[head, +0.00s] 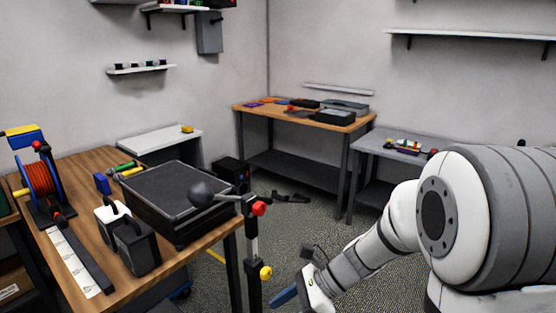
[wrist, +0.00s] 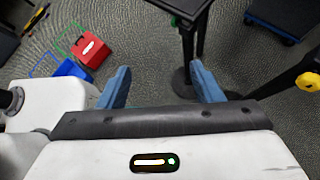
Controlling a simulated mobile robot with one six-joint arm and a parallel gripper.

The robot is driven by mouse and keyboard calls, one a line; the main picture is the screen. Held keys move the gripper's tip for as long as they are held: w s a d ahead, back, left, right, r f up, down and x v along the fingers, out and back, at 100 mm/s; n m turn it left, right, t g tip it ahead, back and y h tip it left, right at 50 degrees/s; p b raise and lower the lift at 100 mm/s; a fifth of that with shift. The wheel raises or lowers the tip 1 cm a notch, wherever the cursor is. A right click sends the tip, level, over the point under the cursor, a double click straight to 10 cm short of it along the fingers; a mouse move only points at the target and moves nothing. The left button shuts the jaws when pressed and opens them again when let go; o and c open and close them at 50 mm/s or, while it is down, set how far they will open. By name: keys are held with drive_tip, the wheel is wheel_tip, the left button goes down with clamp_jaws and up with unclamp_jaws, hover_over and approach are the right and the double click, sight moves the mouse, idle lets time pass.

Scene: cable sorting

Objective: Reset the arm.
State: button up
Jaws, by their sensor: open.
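My gripper (wrist: 162,85) is open and empty in the wrist view, with its two blue fingers spread wide apart over the grey carpet. In the head view my gripper (head: 284,297) is low at the bottom, to the right of the wooden workbench (head: 75,172) and below its top. One blue finger shows there; the other cannot be made out. My arm reaches down to it from the right side of the picture.
A dark stand (head: 252,240) with red and yellow knobs is close to the gripper's left. A red box (wrist: 89,50) and a blue box (wrist: 70,72) are on the floor.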

drive_tip(key=s+d+r+n+t+h, duration=0.1)
drive_tip(key=s+d+r+n+h, duration=0.1)
drive_tip(key=n, duration=0.4)
drive_tip(key=s+d+r+n+t+h+p, duration=0.1)
drive_tip(key=s+d+r+n+t+h, duration=0.1)
drive_tip(key=d+n, duration=0.4)
drive_tip(key=s+d+r+n+t+h+p, duration=0.1)
drive_tip(key=s+d+r+n+h, duration=0.3)
drive_tip(key=d+n+h, duration=0.1)
drive_tip(key=shift+s+d+n+t+h, duration=0.15)
drive_tip(key=shift+d+n+t+h, duration=0.2)
drive_tip(key=shift+d+h, duration=0.25)
drive_tip(key=shift+a, duration=0.1)
